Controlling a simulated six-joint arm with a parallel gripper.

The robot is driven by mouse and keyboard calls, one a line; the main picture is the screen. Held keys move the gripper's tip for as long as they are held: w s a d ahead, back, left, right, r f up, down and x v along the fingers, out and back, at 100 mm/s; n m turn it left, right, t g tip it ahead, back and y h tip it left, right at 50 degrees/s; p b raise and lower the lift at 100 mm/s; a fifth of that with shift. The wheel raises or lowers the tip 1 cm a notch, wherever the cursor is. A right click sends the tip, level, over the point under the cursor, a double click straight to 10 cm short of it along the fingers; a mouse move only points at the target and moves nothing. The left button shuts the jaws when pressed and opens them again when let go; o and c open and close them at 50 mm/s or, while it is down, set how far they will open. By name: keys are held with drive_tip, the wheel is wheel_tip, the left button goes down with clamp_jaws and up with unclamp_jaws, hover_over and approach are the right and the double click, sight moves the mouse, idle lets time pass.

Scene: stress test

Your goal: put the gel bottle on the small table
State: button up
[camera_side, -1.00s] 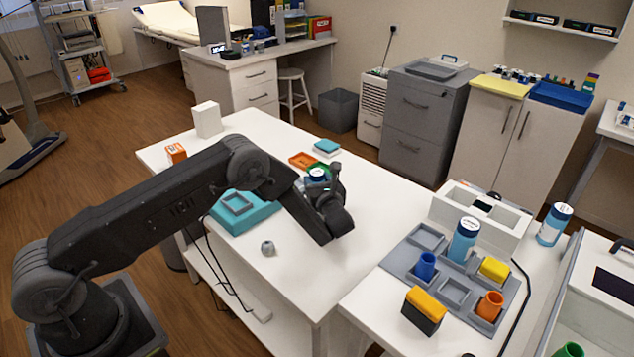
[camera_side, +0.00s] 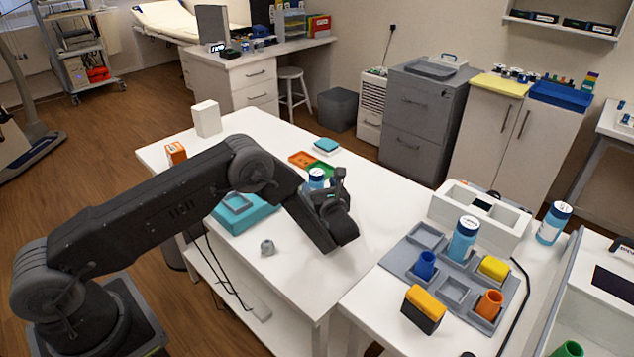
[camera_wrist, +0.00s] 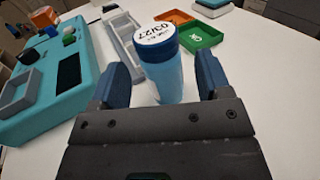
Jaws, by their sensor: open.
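A light-blue bottle with a white top marked 03/27 (camera_wrist: 163,70) stands upright between the two fingers of my gripper (camera_wrist: 160,80) in the wrist view. My gripper is open, with a visible gap between the bottle and the right finger. In the side view the bottle (camera_side: 316,178) is partly hidden by my gripper (camera_side: 328,186), over the large white table (camera_side: 375,205). Two similar blue bottles stand at the right: one (camera_side: 464,240) at the grey tray, one (camera_side: 553,223) further right on the smaller white table (camera_side: 375,318). Which one is the gel bottle is not clear.
A teal device (camera_side: 245,213), a small grey piece (camera_side: 267,247), an orange tray (camera_side: 301,158) and a green tray (camera_side: 320,169) lie around the bottle. The grey tray (camera_side: 398,262) holds cups and blocks. The large table's front right part is clear.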

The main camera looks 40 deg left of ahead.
sight(319, 184)
drive_tip(key=v, duration=0.4)
drive_tip(key=shift+s+d, duration=0.1)
drive_tip(key=shift+d, duration=0.1)
drive_tip(key=w+d+r+m+t+h, duration=0.1)
drive_tip(key=d+r+m+t+h, duration=0.2)
drive_tip(key=r+m+h, duration=0.55)
drive_tip(key=w+d+r+m+t+h, duration=0.1)
drive_tip(key=d+r+m+t+h, duration=0.25)
drive_tip(key=r+m, duration=0.9)
drive_tip(key=s+d+r+m+g+h, duration=0.2)
drive_tip(key=s+r+m+h, duration=0.2)
drive_tip(key=s+r+m, duration=0.25)
drive_tip(key=s+a+r+m+g+h, duration=0.1)
drive_tip(key=s+m+g, duration=0.3)
drive_tip(key=s+m, duration=1.1)
drive_tip(key=s, duration=0.7)
drive_tip(key=shift+m+g+h, duration=0.3)
drive_tip(key=shift+m+g, duration=0.05)
drive_tip(key=shift+o, duration=0.3)
drive_tip(key=s+a+f+m+g+y, duration=0.1)
drive_tip(key=s+a+f+m+g, duration=0.1)
drive_tip(key=s+m, duration=0.3)
drive_tip(key=s+a+f, duration=0.1)
drive_tip(key=s, duration=0.3)
drive_tip(key=shift+s+y, duration=0.3)
drive_tip(key=shift+s, duration=0.1)
drive_tip(key=shift+f, duration=0.1)
